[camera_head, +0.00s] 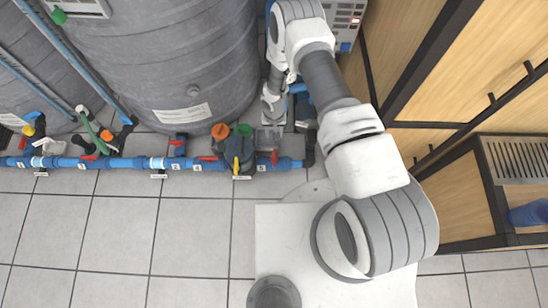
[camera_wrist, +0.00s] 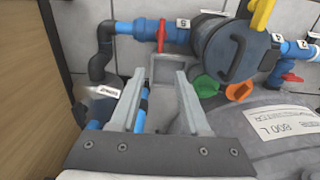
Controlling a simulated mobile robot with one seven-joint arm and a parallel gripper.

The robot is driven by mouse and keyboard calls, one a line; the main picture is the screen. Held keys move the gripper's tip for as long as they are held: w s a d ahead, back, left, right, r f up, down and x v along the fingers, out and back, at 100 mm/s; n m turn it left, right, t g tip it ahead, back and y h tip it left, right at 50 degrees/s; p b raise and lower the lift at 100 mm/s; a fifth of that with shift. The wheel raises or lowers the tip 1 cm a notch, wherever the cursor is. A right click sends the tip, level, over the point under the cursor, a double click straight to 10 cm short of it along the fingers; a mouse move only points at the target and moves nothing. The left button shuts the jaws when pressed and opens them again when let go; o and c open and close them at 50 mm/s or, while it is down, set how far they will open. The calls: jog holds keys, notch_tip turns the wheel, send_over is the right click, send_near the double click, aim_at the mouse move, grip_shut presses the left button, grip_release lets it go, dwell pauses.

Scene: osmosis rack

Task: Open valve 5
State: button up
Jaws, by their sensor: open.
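Valve 5 is on the blue pipe near its right end, by a label that reads 5. Its red handle (camera_head: 274,157) lies across the pipe. In the wrist view the red handle (camera_wrist: 162,36) stands upright in the picture, just beyond my fingertips. My gripper (camera_wrist: 160,76) is open, its two fingers apart and nothing held between them. The handle lines up with the gap between the fingers and looks clear of them. In the head view my gripper (camera_head: 270,139) hangs just above the pipe in the picture, close to valve 5.
A grey filter housing (camera_wrist: 230,52) with a yellow handle (camera_wrist: 262,14) sits beside valve 5. Green (camera_wrist: 206,86) and orange (camera_wrist: 239,91) knobs are close by. A black elbow pipe (camera_wrist: 100,66) is on the other side. A large grey tank (camera_head: 160,60) stands behind; tiled floor lies in front.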

aim_at(274, 157)
jog(key=f+b, duration=0.2)
jog(key=f, duration=0.4)
jog(key=f+b, duration=0.3)
jog(key=f, duration=0.4)
jog(key=s+f+b, duration=0.1)
jog(key=f+b, duration=0.1)
jog(key=f, duration=0.4)
jog(key=shift+s+a+f, duration=0.1)
jog(key=shift+f, duration=0.2)
grip_shut()
